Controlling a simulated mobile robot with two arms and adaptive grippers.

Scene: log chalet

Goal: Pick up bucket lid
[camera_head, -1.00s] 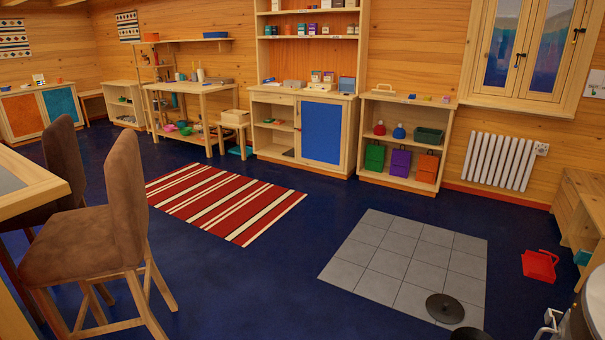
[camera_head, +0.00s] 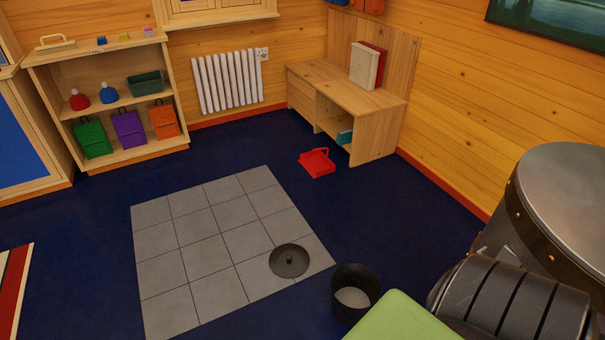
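The bucket lid (camera_head: 289,262) is a dark round disc with a small knob in its middle. It lies flat, knob up, on the grey tiled floor patch (camera_head: 200,235), near its right corner. A dark open bucket (camera_head: 355,307) stands upright on the blue floor just right of the lid, apart from it. Something pale shows inside the bucket. Neither of my grippers is in view.
A light green flat-topped thing (camera_head: 402,322) lies close by the bucket, cut by the lower edge. A red dustpan-like thing (camera_head: 317,162) lies beyond the tiles. Tiles left of the lid are clear.

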